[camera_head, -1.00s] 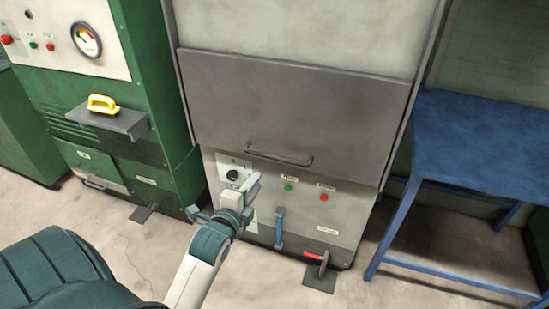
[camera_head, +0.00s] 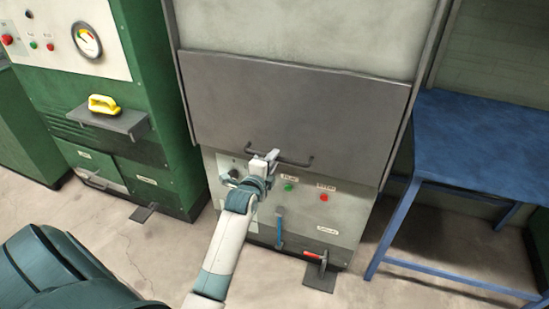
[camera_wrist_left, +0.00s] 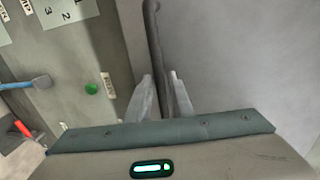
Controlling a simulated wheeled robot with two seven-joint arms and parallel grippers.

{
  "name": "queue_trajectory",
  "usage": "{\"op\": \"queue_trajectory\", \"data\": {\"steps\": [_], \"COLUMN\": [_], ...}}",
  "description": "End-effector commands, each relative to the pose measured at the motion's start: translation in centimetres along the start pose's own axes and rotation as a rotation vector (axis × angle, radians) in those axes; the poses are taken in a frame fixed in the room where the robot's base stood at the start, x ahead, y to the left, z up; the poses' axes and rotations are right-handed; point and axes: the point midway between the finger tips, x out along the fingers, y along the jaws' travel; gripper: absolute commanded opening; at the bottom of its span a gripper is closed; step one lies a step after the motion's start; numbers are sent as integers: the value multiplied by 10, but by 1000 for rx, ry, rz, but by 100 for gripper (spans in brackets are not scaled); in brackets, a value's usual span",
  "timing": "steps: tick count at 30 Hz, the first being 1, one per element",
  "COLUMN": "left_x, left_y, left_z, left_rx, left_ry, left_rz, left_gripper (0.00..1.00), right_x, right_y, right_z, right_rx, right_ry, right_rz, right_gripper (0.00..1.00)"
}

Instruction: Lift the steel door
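The grey steel door (camera_head: 300,105) is a wide panel on the front of the pale machine, standing down above the control panel. Its dark bar handle (camera_head: 295,163) runs along the lower edge. My left gripper (camera_head: 267,155) is at the left part of the handle. In the left wrist view the handle (camera_wrist_left: 155,35) runs between the two fingers (camera_wrist_left: 160,78), with a gap showing beside the bar, so the gripper looks open around it. The door (camera_wrist_left: 240,60) fills the right of that view. My right gripper is not in view.
Below the door are a green button (camera_head: 288,187), a red button (camera_head: 324,198) and a blue-handled tool (camera_head: 280,230). A red-handled tool (camera_head: 316,257) is lower down. A blue table (camera_head: 480,130) stands at right, a green machine (camera_head: 160,90) at left.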

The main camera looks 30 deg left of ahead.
Motion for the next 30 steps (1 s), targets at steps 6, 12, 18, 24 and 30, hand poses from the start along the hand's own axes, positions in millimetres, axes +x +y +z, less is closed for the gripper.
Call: {"op": "queue_trajectory", "data": {"steps": [6, 12, 18, 24, 30], "left_x": [14, 15, 15, 15, 20], "left_y": [0, 0, 0, 0, -9], "left_z": [0, 0, 0, 0, -1], "left_rx": [0, 0, 0, 0, 1], "left_ry": [0, 0, 0, 0, 0], "left_rz": [1, 1, 1, 1, 0], "left_gripper": [20, 20, 0, 0, 0], "right_x": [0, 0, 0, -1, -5], "right_y": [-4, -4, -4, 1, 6], "right_z": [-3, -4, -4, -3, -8], "right_rx": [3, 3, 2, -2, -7], "right_ry": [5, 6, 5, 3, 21], "right_rz": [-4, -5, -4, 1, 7], "right_gripper": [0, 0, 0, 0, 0]}}
